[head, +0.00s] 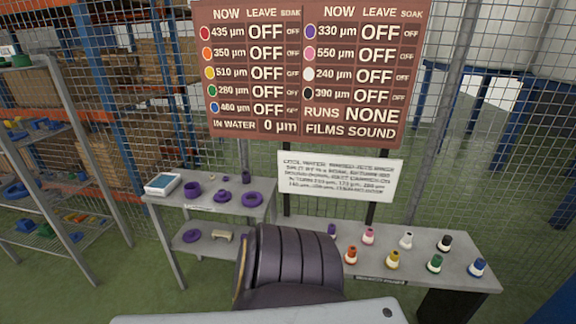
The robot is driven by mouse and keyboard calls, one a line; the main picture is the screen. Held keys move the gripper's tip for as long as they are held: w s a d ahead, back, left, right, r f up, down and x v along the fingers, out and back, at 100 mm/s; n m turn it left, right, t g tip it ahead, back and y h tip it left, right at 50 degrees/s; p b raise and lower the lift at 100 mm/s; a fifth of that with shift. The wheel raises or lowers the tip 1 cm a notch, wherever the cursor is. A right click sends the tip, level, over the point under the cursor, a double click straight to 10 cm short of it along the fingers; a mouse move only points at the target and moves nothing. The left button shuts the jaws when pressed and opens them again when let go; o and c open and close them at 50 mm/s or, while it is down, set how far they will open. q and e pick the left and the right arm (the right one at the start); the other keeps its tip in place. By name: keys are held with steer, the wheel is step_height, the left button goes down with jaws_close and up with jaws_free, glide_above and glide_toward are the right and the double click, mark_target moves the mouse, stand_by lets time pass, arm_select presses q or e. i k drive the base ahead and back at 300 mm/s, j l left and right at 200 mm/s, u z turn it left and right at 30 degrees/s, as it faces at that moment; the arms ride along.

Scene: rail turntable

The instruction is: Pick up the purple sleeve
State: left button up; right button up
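Several purple pieces stand on the small grey table left of centre in the head view. One is a short, wide purple cylinder (193,189), the most sleeve-like shape. Beside it are a purple flanged piece (222,197) and a flat purple ring (253,199). A narrow dark purple cylinder (245,176) stands at the back right, with tiny purple pieces nearby. Another purple ring (192,236) lies on the lower shelf. I cannot tell for certain which piece is the sleeve. Neither of my grippers is in view.
A longer grey table (470,259) at right holds several bottles with coloured tops. A wire shelf rack (75,180) stands at far left. A brown sign board (300,72) and mesh fence are behind.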

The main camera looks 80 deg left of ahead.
mark_target(246, 177)
steer(key=u, duration=3.25)
